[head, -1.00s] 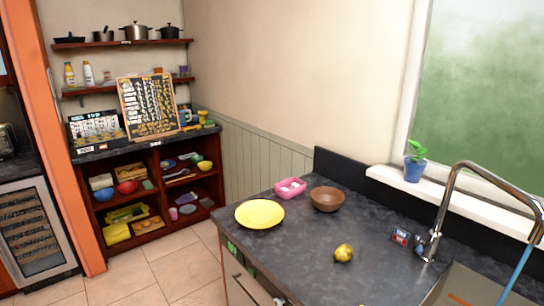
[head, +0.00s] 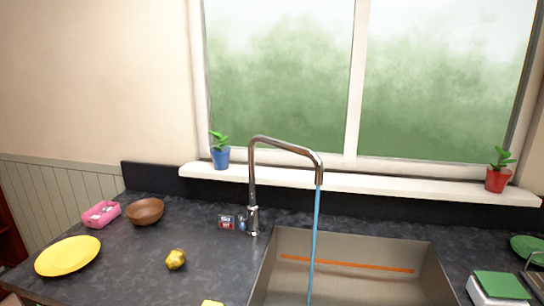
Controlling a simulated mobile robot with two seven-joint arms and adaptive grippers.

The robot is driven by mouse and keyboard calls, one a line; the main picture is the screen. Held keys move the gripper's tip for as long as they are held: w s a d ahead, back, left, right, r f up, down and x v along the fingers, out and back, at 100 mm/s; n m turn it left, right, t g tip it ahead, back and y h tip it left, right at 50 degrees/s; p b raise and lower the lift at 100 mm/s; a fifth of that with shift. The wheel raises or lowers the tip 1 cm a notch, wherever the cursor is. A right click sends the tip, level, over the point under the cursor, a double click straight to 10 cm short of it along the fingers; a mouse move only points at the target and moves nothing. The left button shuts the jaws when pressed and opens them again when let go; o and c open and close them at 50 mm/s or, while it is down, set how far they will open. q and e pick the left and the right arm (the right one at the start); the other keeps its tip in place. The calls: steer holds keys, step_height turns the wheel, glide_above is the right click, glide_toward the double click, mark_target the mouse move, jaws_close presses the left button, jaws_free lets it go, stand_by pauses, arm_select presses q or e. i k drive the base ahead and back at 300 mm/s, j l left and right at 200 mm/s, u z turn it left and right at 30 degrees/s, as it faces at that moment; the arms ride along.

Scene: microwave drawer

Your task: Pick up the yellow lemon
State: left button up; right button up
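The yellow lemon (head: 176,259) lies on the dark countertop (head: 130,265), left of the sink and right of the yellow plate. It is small, with some darker marks on its skin. Nothing touches it in the head view. Neither of my grippers is in view, so their state and their distance from the lemon do not show.
A yellow plate (head: 68,256), a brown bowl (head: 145,211) and a pink container (head: 101,214) stand left of the lemon. The sink (head: 350,285) and its tall faucet (head: 252,190), with blue water running, are to the right. A small box (head: 226,222) stands behind.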

mark_target(176, 258)
steer(key=i+j+u, duration=0.2)
steer(key=j, duration=0.2)
steer(key=j+u, duration=0.25)
steer(key=i+j+u, duration=0.2)
steer(key=j, duration=0.2)
steer(key=i+j+u, duration=0.2)
steer(key=j, duration=0.15)
